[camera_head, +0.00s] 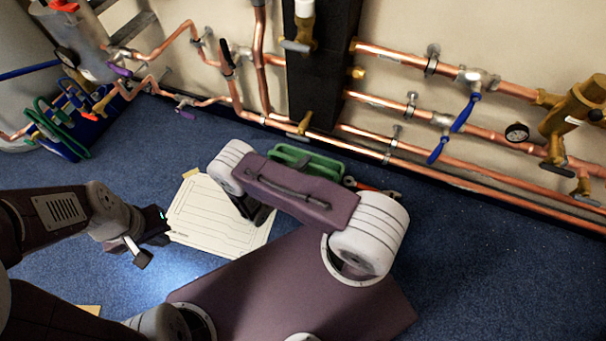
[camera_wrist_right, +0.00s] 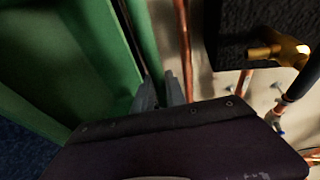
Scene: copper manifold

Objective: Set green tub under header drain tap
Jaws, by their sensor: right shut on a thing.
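The green tub (camera_head: 308,158) is in the head view near the wall pipes, mostly hidden behind my right arm. In the right wrist view its green wall (camera_wrist_right: 60,55) fills the left side. My right gripper (camera_wrist_right: 160,92) is shut on the tub's wall; the head view hides its fingers. A small brass tap (camera_head: 304,124) on the low pipe stands just above the tub in the head view. Other brass taps are on the wall, and I cannot tell which is the header drain tap. My left gripper (camera_head: 152,249) is open and empty over the floor at left.
A cream sheet (camera_head: 215,225) lies on the blue carpet (camera_head: 480,260). Copper pipes with blue-handled valves (camera_head: 466,112) run along the wall. A black column (camera_head: 318,75) stands behind the tub. A blue crate (camera_head: 62,140) with green items is at left. The carpet at right is clear.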

